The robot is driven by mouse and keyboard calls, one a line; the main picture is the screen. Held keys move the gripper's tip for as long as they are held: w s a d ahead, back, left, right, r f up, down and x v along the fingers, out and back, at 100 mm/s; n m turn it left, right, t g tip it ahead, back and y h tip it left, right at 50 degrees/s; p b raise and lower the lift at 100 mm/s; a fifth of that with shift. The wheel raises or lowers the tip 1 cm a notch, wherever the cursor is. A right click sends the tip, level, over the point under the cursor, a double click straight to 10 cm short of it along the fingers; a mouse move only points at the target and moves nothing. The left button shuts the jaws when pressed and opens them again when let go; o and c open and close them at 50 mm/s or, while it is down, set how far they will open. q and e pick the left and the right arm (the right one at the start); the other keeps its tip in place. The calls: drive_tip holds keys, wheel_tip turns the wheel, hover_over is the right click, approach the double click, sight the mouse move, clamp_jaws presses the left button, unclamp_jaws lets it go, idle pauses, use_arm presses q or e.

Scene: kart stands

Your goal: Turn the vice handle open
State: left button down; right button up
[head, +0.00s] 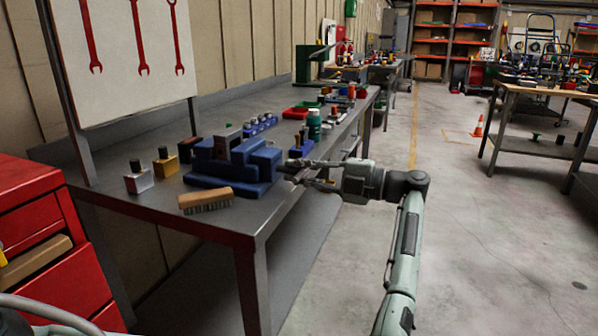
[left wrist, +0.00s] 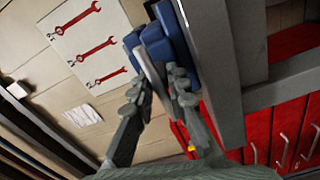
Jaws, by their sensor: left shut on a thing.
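The blue vice (head: 236,163) is on the near part of the grey workbench, with a grey block at its jaws. My left gripper (head: 291,171) is at the vice's right end, level with its front and shut on the vice handle. The handle is mostly hidden by the fingers in the head view. In the left wrist view, the fingertips of my left gripper (left wrist: 161,85) are close to the blue vice (left wrist: 160,42), with a narrow grey part between them. My right gripper is not in view.
A wooden brush (head: 206,200) lies in front of the vice on the workbench (head: 150,207). Small blocks and a green bottle (head: 314,125) stand around it. A red drawer cabinet (head: 45,225) is at the left.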

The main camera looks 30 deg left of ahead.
use_arm(q)
drive_tip(key=c, duration=1.5)
unclamp_jaws()
drive_tip(key=v, duration=1.2)
drive_tip(key=shift+w, duration=0.1)
